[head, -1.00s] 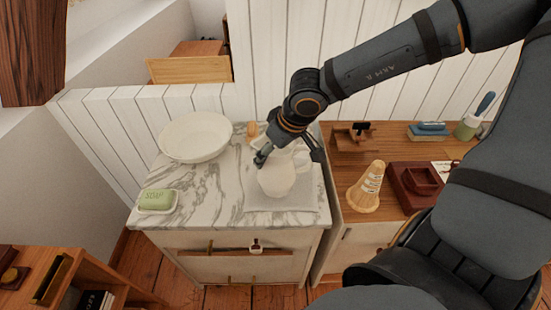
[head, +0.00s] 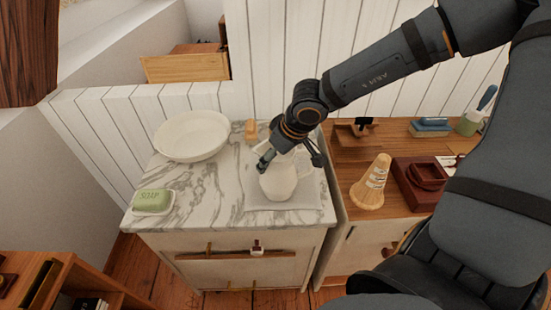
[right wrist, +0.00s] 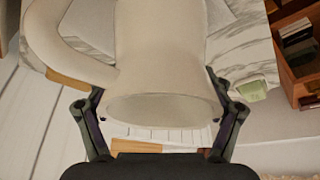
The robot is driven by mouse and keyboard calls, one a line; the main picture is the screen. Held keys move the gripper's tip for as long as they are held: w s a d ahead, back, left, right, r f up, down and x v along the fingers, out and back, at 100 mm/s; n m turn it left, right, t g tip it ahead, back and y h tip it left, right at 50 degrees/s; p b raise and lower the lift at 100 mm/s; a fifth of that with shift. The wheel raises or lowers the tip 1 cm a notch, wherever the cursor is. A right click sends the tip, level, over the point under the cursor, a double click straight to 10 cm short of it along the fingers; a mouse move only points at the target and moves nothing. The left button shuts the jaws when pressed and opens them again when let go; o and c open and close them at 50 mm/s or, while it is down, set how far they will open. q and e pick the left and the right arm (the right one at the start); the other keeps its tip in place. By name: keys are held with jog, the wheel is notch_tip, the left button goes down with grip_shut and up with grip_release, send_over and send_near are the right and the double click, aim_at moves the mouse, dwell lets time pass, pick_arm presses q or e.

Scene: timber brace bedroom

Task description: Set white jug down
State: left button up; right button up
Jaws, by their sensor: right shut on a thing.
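The white jug (head: 279,181) is upright over the grey mat (head: 304,207) at the right of the marble top. Its handle points right in the head view. My right gripper (head: 290,161) comes from above and is shut on the jug's upper part. In the right wrist view the white jug (right wrist: 160,60) fills the middle between the two fingers of my right gripper (right wrist: 165,115), with its handle at the left. I cannot tell whether the jug's base touches the mat. My left gripper is not in view.
A white basin (head: 192,137) stands at the back left of the marble top (head: 205,195). A green soap on a dish (head: 153,202) lies at the front left. The wooden counter to the right holds a tan cone-shaped thing (head: 371,186) and a dark red tray (head: 415,195).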

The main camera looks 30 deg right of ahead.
jog(key=shift+s+a+f, duration=0.15)
jog(key=shift+s+f, duration=0.05)
jog(key=shift+f, duration=0.15)
jog(key=shift+s+f+b, duration=0.1)
jog(key=shift+f+b, duration=0.15)
jog(key=shift+b, duration=0.05)
jog(key=o, duration=1.3)
jog(key=shift+o, duration=1.4)
jog(key=shift+f, duration=0.1)
jog(key=shift+o, duration=0.6)
jog(key=shift+w, duration=0.25)
